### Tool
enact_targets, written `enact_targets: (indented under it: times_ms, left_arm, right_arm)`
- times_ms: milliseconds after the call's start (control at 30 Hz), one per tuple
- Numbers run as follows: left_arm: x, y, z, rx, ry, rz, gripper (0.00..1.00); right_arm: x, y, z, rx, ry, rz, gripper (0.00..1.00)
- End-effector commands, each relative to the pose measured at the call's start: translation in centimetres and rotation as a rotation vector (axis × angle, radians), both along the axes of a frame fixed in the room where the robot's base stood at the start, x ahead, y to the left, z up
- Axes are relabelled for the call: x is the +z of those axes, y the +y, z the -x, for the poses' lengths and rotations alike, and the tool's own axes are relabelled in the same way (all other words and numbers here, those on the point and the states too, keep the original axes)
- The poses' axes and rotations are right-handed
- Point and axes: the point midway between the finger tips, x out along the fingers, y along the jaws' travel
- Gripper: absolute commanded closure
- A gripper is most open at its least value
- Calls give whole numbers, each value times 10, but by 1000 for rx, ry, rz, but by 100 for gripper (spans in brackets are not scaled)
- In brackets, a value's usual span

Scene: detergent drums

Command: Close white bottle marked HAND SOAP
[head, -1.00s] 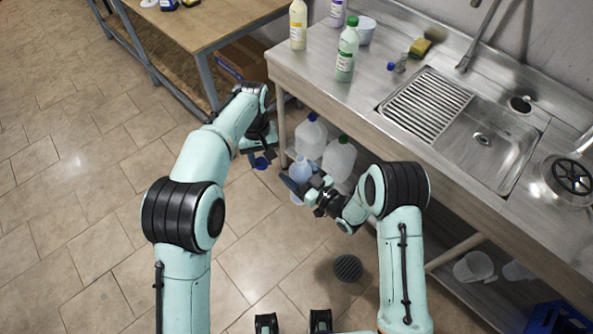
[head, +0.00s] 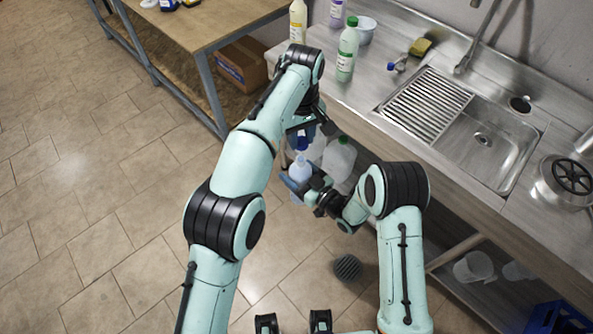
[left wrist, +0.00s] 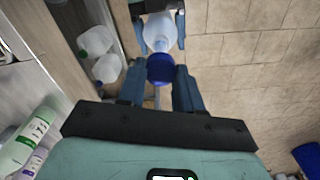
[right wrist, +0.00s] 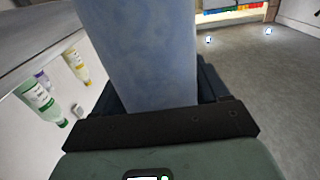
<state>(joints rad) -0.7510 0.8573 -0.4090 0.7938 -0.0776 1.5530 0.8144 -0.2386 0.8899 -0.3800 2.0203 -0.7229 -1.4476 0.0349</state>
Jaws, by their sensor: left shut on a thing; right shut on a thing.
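The pale, translucent white bottle (head: 301,172) is held upright by my right gripper (head: 302,184), in front of the counter. Its body fills the middle of the right wrist view (right wrist: 140,50); I see no lettering on it. My left gripper (head: 305,136) is shut on a blue cap (left wrist: 160,69). The cap (head: 302,144) is above the bottle's neck in the head view. In the left wrist view the cap lines up with the bottle (left wrist: 160,33), covering the end of its neck. I cannot tell whether they touch.
Large jugs (head: 339,158) stand on the shelf under the counter, close behind the held bottle. A green bottle (head: 347,50) and a yellow-labelled bottle (head: 298,22) stand on the counter left of the sink (head: 480,140). Floor to the left is clear.

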Motion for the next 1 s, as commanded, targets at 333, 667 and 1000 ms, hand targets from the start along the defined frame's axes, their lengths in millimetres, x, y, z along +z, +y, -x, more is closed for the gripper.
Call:
enact_targets:
  times_ms: [333, 667, 1000]
  left_arm:
    - [-31, 0, 0, -1, 1, -1, 93]
    - [-37, 0, 0, -1, 0, 0, 93]
    - [-37, 0, 0, 0, 0, 1, 93]
  right_arm:
    - [2, 0, -1, 0, -4, -2, 89]
    - [2, 0, -1, 0, -4, -2, 89]
    - [2, 0, -1, 0, -4, -2, 89]
